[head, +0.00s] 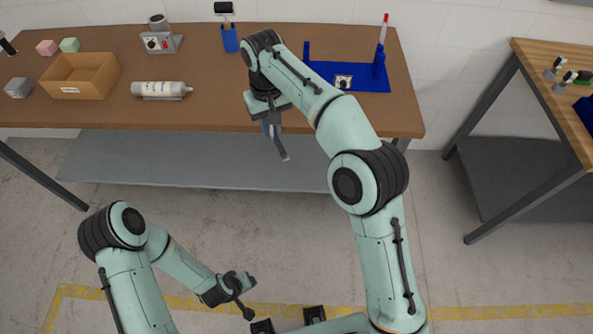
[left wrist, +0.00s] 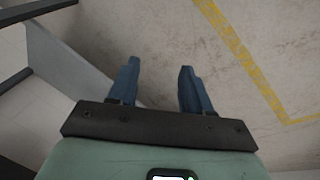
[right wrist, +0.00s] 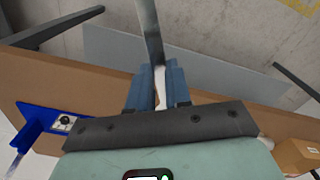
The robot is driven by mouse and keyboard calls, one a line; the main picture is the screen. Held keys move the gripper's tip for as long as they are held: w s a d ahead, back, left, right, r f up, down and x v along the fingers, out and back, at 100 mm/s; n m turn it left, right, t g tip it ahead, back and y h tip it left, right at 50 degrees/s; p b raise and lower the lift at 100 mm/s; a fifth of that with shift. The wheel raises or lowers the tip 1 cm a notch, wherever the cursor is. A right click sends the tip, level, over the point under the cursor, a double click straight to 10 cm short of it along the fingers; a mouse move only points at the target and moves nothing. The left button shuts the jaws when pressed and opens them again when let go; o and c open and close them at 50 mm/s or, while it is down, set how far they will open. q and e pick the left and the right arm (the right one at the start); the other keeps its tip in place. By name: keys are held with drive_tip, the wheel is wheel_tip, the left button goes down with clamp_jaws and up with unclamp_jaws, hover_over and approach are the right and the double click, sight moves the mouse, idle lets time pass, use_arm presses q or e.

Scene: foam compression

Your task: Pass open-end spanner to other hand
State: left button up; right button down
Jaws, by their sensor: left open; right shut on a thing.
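The open-end spanner (head: 281,148) is a grey metal bar that hangs from my right gripper (head: 271,126) in the head view, just off the table's front edge. In the right wrist view, my right gripper (right wrist: 157,80) is shut on the spanner (right wrist: 151,30), which points away from the fingers.
The brown table (head: 225,110) holds a cardboard box (head: 80,78), a white bottle (head: 161,90), small blocks and a blue fixture (head: 362,82). A grey shelf (head: 200,160) lies under it. A second table (head: 545,70) stands at right. The floor between my arms is clear.

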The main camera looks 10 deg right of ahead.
use_arm(q)
drive_tip(key=w+d+r+m+t+y, duration=0.2)
drive_tip(key=w+d+r+t, duration=0.45)
drive_tip(key=w+r, duration=0.4)
drive_tip(key=t+y, duration=0.4)
drive_tip(key=t, duration=0.5)
approach(281, 145)
drive_tip(key=shift+n, duration=0.4)
drive_tip(key=x, duration=1)
drive_tip(key=shift+f, duration=0.4)
